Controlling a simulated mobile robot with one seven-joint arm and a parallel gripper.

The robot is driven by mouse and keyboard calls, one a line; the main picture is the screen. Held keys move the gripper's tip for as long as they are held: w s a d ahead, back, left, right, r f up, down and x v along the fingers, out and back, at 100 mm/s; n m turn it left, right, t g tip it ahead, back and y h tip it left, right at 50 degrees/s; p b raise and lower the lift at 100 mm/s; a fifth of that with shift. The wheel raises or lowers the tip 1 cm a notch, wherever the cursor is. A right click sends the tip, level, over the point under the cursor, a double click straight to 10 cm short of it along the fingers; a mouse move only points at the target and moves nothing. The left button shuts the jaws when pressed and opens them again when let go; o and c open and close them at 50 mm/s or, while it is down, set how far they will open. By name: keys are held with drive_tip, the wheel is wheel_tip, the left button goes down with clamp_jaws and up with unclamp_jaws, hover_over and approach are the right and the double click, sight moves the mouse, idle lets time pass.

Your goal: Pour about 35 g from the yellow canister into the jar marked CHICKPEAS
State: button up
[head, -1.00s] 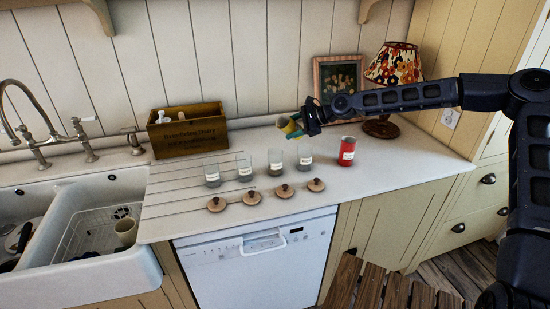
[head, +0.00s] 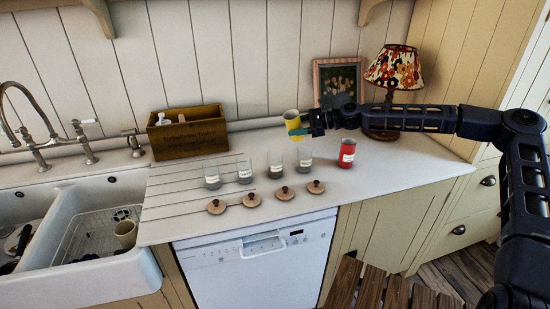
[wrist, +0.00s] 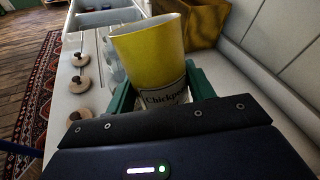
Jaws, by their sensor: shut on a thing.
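The yellow canister (head: 292,122) is held above the counter, behind the jars, close to upright with a slight lean. My gripper (head: 309,122) is shut on it from the right. In the wrist view the canister (wrist: 150,50) stands between the green fingers, and its label begins "Chickp". Its contents are hidden. Several open glass jars stand in a row: far left (head: 212,175), second (head: 244,169), third (head: 275,163) and right (head: 304,158). Each has a white label too small to read, so I cannot tell which is marked CHICKPEAS.
Several round wooden lids, one of them here (head: 251,199), lie in front of the jars. A red canister (head: 347,153) stands right of them. A wooden box (head: 188,132), a framed picture (head: 339,82) and a lamp (head: 394,68) stand behind. The sink (head: 75,232) is left.

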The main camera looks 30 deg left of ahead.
drive_tip(key=shift+w+d+f+m+g+y+b, duration=0.2)
drive_tip(key=shift+w+m+g+y+b, duration=0.2)
drive_tip(key=shift+m+y, duration=0.25)
drive_tip(key=shift+w+d+f+m+g+y+b, duration=0.15)
drive_tip(key=shift+w+m+g+y+b, duration=0.2)
drive_tip(key=shift+m+g+y, duration=0.25)
drive_tip(key=shift+w, duration=0.2)
